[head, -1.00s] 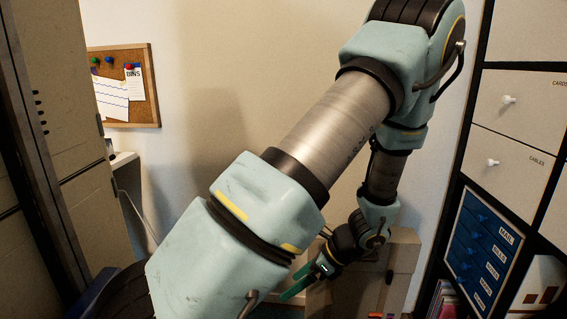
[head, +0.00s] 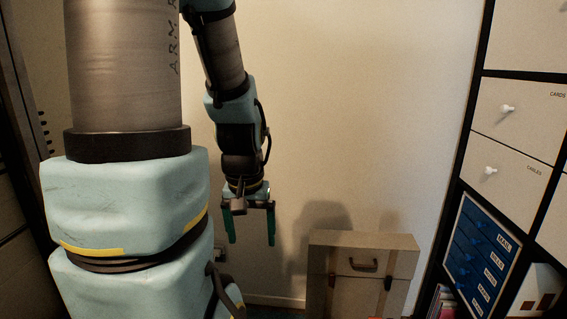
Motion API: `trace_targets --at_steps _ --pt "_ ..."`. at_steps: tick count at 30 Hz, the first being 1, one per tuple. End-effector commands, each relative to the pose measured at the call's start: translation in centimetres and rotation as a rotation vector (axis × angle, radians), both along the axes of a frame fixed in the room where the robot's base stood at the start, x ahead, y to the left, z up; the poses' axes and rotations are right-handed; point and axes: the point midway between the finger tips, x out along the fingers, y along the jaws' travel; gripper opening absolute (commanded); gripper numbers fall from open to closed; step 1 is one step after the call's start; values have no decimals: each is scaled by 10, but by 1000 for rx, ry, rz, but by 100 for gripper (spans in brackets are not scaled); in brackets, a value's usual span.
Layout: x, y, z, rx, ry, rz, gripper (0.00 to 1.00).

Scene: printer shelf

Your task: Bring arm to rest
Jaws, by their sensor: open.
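My gripper (head: 250,238) hangs at the end of my arm, left of the picture's middle in the head view. Its two green fingers point down and stand apart, with nothing between them. It is left of the beige case and clear of it. My arm's thick lower links fill the left part of the view, with the upper link rising out of the top edge.
A beige case (head: 345,248) with a dark handle stands against the wall. At the right is a shelf with drawers (head: 515,112) with white knobs, and a blue drawer unit (head: 481,255) below. The wall space (head: 360,110) between arm and shelf is free.

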Motion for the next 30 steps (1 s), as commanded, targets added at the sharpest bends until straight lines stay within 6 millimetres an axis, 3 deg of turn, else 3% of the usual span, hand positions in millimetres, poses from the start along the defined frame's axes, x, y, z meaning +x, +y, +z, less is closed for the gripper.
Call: trace_targets --at_steps 1,8,15,18,23,30 --pt "0 0 18 0 0 -1 90" --pt "0 0 67 2 1 -4 90" --pt "0 0 138 2 1 -6 90" --pt "0 0 158 2 2 -6 90" --pt "0 0 172 2 2 -6 90" --pt "0 0 171 2 2 -6 90"
